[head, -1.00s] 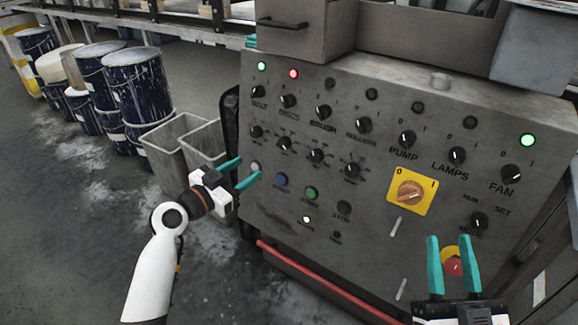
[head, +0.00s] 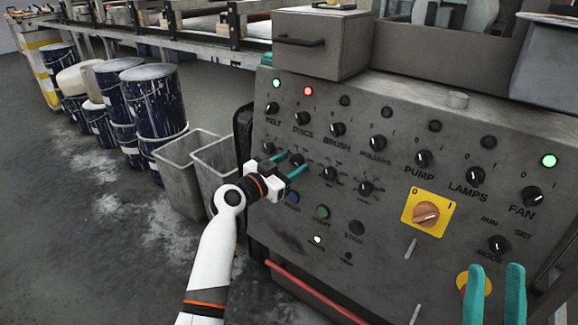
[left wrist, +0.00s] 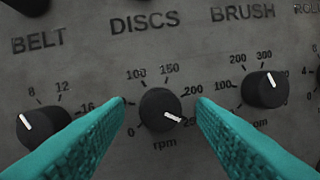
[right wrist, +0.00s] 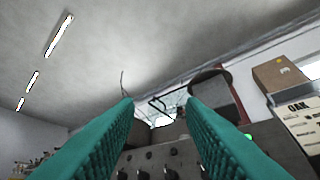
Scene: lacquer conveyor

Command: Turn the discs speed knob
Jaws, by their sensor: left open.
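The discs speed knob (left wrist: 160,110) is a round black knob on the grey panel, under the DISCS label. Its white pointer aims right and slightly down, just below the 200 mark on its rpm scale. In the head view the knob (head: 297,160) shows by the fingertips. My left gripper (left wrist: 161,101) is open, one teal finger on each side of the knob. I cannot tell if they touch it. My left gripper also shows in the head view (head: 290,163). My right gripper (head: 496,268) is open and empty at the lower right.
The belt speed knob (left wrist: 43,127) and brush speed knob (left wrist: 264,89) flank the discs knob closely. The yellow-backed main switch (head: 426,213) and a red button on yellow (head: 484,284) are further right. Grey bins (head: 187,170) stand left of the panel.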

